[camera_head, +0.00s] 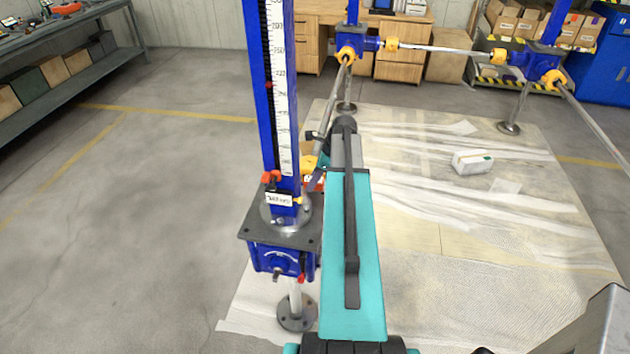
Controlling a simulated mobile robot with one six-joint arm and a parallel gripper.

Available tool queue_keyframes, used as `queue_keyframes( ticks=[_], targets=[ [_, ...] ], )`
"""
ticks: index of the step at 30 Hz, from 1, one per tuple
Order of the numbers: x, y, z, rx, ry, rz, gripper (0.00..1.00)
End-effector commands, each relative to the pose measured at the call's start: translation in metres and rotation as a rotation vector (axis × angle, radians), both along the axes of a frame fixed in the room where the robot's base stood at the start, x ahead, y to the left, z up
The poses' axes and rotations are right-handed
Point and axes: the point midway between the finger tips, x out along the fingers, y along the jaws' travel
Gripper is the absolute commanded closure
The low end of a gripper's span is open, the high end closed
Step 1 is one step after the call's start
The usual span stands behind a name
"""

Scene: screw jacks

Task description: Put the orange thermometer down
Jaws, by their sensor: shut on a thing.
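My teal arm link (350,255) reaches forward from the bottom of the picture, just right of the near screw jack. A dark part of my arm shows at its far end. My gripper is hidden behind the arm, so its fingers and whatever they hold do not show. A small orange-red and white patch (314,181) shows between the jack and my arm. It is mostly covered, and I cannot tell whether it is the orange thermometer. The near jack (284,259) is blue, with a dark square plate and a tall scale (280,85) with black markings.
More blue jacks (348,45) (540,62) stand behind, joined by a metal shaft (440,49). A white box (472,162) lies on the pale floor sheet (420,205). A wooden desk (405,45) is at the back, a shelf (60,75) at left. The left floor is clear.

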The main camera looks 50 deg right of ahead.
Motion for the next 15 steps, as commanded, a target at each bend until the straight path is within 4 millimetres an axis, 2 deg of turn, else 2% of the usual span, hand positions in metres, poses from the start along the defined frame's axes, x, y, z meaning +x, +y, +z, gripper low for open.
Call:
queue_keyframes(
  ticks=[7,15],
  targets=[
    [0.0,0.0,-0.014,0.0,0.0,0.001,1.0],
    [0.0,0.0,-0.015,0.0,0.0,0.001,1.0]
  ],
)
